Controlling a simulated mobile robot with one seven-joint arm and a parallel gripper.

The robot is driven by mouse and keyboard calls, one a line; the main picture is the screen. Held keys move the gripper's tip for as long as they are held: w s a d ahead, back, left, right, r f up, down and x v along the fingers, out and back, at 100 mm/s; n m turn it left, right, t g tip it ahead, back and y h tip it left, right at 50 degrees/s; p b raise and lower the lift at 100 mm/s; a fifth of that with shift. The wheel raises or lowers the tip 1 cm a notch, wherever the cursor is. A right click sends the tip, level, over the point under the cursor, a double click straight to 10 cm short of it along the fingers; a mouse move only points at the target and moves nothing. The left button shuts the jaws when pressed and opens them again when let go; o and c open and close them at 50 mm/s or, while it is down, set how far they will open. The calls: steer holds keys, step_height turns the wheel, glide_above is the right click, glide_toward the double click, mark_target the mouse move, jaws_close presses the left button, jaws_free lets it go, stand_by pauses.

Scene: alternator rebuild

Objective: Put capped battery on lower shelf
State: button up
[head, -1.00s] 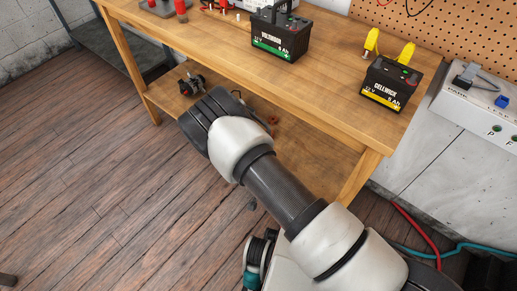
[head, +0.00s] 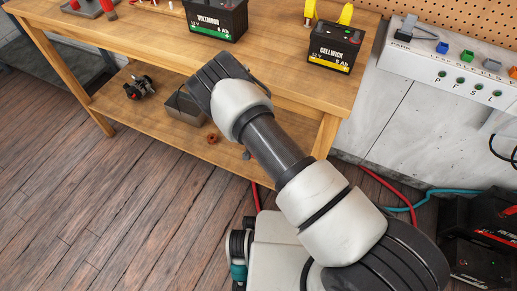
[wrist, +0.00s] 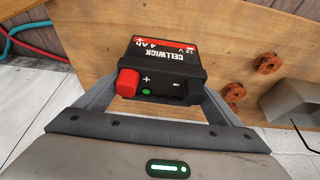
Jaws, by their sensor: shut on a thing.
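The capped battery (wrist: 160,68) is black with a red Cellwick 12 V 4 Ah label. A red cap (wrist: 127,82) covers its plus terminal; the minus side shows no cap. My gripper (wrist: 160,92) is shut on it, one finger on each side. The wooden lower shelf (wrist: 75,35) lies behind the battery in the wrist view; I cannot tell whether they touch. In the head view, the lower shelf (head: 112,100) is under the bench top, and my wrist hides the gripper fingers and battery.
A grey bin (head: 184,109), a small motor-like part (head: 140,87) and reddish-brown rings (head: 212,138) are on the lower shelf. A green-label battery (head: 217,20) and yellow-label battery (head: 335,47) stand on the bench top (head: 275,60). A bench leg (head: 326,135) stands right of my wrist.

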steer(key=shift+w+d+r, duration=0.1)
steer(key=shift+w+d, duration=0.1)
steer(key=shift+w, duration=0.5)
steer(key=shift+w+f+b, duration=0.1)
steer(key=shift+f+b, duration=0.7)
steer(key=shift+f, duration=0.9)
steer(key=shift+f, duration=0.6)
steer(key=o, duration=1.9)
steer(key=shift+s+f, duration=0.1)
steer(key=shift+s, duration=0.1)
